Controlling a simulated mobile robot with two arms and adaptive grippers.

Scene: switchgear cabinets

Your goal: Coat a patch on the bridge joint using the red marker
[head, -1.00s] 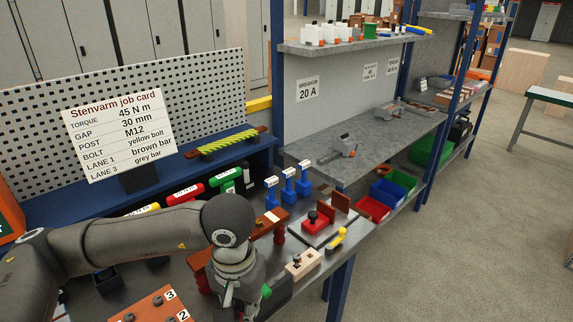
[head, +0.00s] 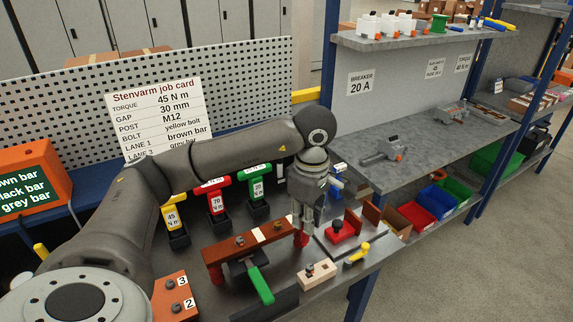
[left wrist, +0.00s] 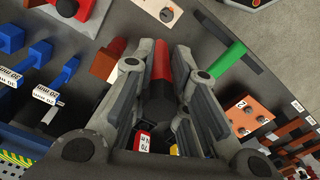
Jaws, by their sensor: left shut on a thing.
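The bridge (head: 232,247) is a brown bar on dark red posts, with a pale band at its joint (head: 259,235). It stands on the grey bench. My left gripper (head: 303,222) points down at the right end of the bridge, over or beside the red post there. In the left wrist view my left gripper (left wrist: 159,85) is shut on the red marker (left wrist: 161,66), whose near part is black. The fingers hide much of the bridge; a brown end (left wrist: 103,66) shows beside them. I cannot tell whether the marker touches the bridge. My right gripper is out of view.
A green-handled tool (head: 261,285) lies at the bridge's front. A wooden block (head: 318,274), a yellow-handled piece (head: 357,253) and a red clamp (head: 344,229) are to the right. Yellow, red and green torque drivers (head: 216,196) stand behind. A numbered board (head: 174,296) lies front left.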

